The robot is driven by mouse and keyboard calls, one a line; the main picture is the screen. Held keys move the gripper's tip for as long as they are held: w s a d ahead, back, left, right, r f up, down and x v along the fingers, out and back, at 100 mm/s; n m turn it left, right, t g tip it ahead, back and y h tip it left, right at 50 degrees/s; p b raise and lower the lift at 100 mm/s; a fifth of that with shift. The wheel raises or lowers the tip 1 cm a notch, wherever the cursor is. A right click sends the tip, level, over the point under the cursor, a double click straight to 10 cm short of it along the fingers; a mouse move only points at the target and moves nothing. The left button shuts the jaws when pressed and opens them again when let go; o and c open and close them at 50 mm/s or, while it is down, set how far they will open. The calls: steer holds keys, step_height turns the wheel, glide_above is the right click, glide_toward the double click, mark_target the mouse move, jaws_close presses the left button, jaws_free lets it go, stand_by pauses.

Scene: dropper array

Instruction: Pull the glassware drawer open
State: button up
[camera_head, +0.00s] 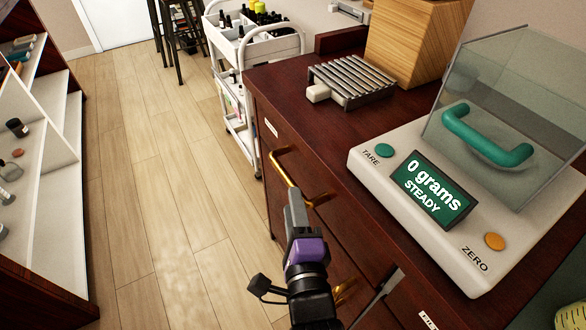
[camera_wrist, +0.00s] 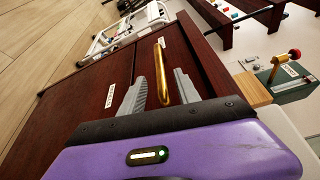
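The dark red-brown cabinet has a drawer (camera_head: 268,150) with a bent brass handle (camera_head: 287,176) and a small white label (camera_head: 271,128), too small to read. The drawer looks closed, its front flush with the cabinet. My gripper (camera_head: 296,200) is at the near end of this handle. In the wrist view, the brass handle (camera_wrist: 161,75) runs lengthwise between the two grey fingers of my gripper (camera_wrist: 159,70). The fingers are apart, with a gap on each side of the handle. I cannot tell how deep the handle sits between them.
On the cabinet top are a scale (camera_head: 400,185) reading 0 grams, a ribbed metal rack (camera_head: 350,80) and a wooden block (camera_head: 418,40). A white cart (camera_head: 245,60) with bottles stands beyond the cabinet. White shelves (camera_head: 55,190) are at left. The wooden floor (camera_head: 150,180) between is clear.

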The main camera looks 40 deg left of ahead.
mark_target(289, 179)
steer(key=b+x, duration=0.1)
steer(key=x, duration=0.6)
steer(key=shift+w+a, duration=0.1)
steer(key=shift+w, duration=0.1)
jaws_close()
stand_by(1.3)
